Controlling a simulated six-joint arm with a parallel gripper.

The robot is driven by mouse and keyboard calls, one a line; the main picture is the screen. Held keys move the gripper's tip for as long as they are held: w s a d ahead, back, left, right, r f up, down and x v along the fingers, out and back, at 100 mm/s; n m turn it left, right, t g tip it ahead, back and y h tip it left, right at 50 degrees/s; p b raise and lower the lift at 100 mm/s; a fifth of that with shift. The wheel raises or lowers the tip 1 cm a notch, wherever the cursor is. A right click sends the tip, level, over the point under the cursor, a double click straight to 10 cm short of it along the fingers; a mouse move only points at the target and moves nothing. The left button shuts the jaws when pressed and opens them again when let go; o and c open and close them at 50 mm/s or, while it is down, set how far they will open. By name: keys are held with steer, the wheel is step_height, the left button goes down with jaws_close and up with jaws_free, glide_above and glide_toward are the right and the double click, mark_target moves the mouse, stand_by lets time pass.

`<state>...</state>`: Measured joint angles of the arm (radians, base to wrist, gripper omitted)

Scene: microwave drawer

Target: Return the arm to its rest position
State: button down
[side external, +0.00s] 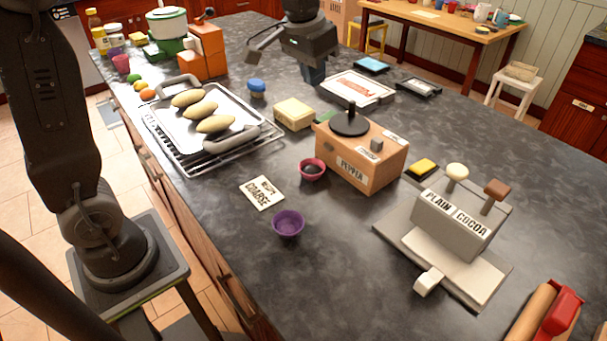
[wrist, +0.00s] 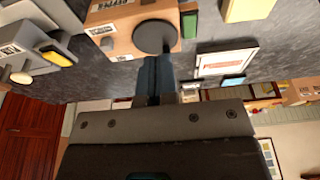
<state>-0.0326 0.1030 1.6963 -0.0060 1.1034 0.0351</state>
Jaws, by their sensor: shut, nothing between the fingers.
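My gripper (side external: 313,74) is at the top middle of the side external view, over the far part of the dark countertop (side external: 335,262). Its fingers point down and are shut with nothing between them. In the wrist view the closed fingers (wrist: 157,72) show as a dark blue-grey pair, overlapping the lower edge of the pepper box in the picture. The pepper box (side external: 362,158) is wooden with a round black top, and stands nearer the camera than my gripper in the side external view. I cannot tell the exact height of the fingertips above the counter.
A tray of loaves (side external: 240,98) on a wire rack lies at left. An orange block (side external: 208,50) and a green-and-white pot (side external: 167,24) stand behind it. A plain/cocoa dispenser (side external: 450,222), a red bowl (side external: 312,169) and a purple bowl (side external: 288,223) stand nearer. A white-framed board (side external: 357,88) lies near my gripper.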

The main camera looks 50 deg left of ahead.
steer(key=s+d+f+t, duration=0.1)
steer(key=s+f+t, duration=0.1)
steer(key=s, duration=1.9)
steer(key=shift+s+d+f+t, duration=0.15)
steer(key=shift+s+f+t, duration=0.25)
steer(key=shift+f, duration=0.2)
